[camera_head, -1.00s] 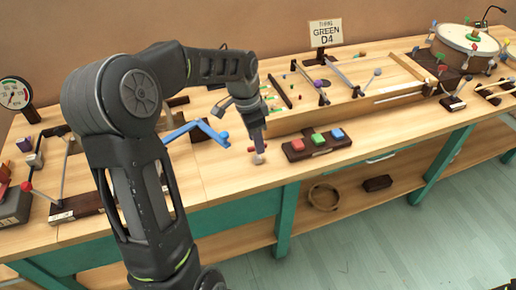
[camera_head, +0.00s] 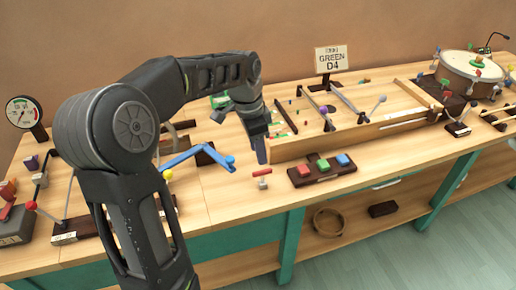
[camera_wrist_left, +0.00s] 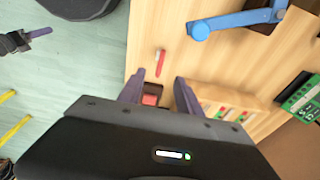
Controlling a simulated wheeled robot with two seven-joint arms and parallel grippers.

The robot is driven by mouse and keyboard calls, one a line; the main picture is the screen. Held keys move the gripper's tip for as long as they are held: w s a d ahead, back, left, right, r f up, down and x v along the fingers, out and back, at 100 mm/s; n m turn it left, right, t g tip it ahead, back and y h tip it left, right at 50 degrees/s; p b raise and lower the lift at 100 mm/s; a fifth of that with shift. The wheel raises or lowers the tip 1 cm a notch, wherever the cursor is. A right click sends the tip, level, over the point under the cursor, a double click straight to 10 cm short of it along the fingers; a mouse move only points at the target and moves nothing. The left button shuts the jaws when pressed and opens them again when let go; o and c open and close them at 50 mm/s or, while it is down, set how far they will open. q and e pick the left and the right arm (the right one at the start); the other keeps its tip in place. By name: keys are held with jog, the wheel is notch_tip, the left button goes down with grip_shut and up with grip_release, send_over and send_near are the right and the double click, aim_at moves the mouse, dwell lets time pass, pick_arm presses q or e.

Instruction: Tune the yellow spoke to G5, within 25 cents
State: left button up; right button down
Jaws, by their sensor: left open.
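My left gripper (camera_head: 262,152) is open, pointing down over the bench in front of the long wooden box. Its two purple-grey fingers show in the left wrist view (camera_wrist_left: 157,92), with nothing held between them. A small red-handled tool with a pale stem (camera_head: 262,178) is on the bench just in front of the gripper, apart from it; it also shows in the left wrist view (camera_wrist_left: 160,60). A yellow ball (camera_head: 167,174) shows beside my left arm; I cannot tell whether it belongs to the yellow spoke. A dark gripper with a purple finger (camera_wrist_left: 28,38), apparently my right, is at the wrist view's left edge.
A dark block with red, green and blue buttons (camera_head: 322,170) is right of the tool. A blue bent lever (camera_head: 198,155) is to the left. A sign (camera_head: 332,60) reads "GREEN D4". A dial (camera_head: 22,113) stands far left, a drum (camera_head: 468,66) far right.

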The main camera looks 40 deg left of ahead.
pick_arm(q)
grip_shut()
dwell(1.5)
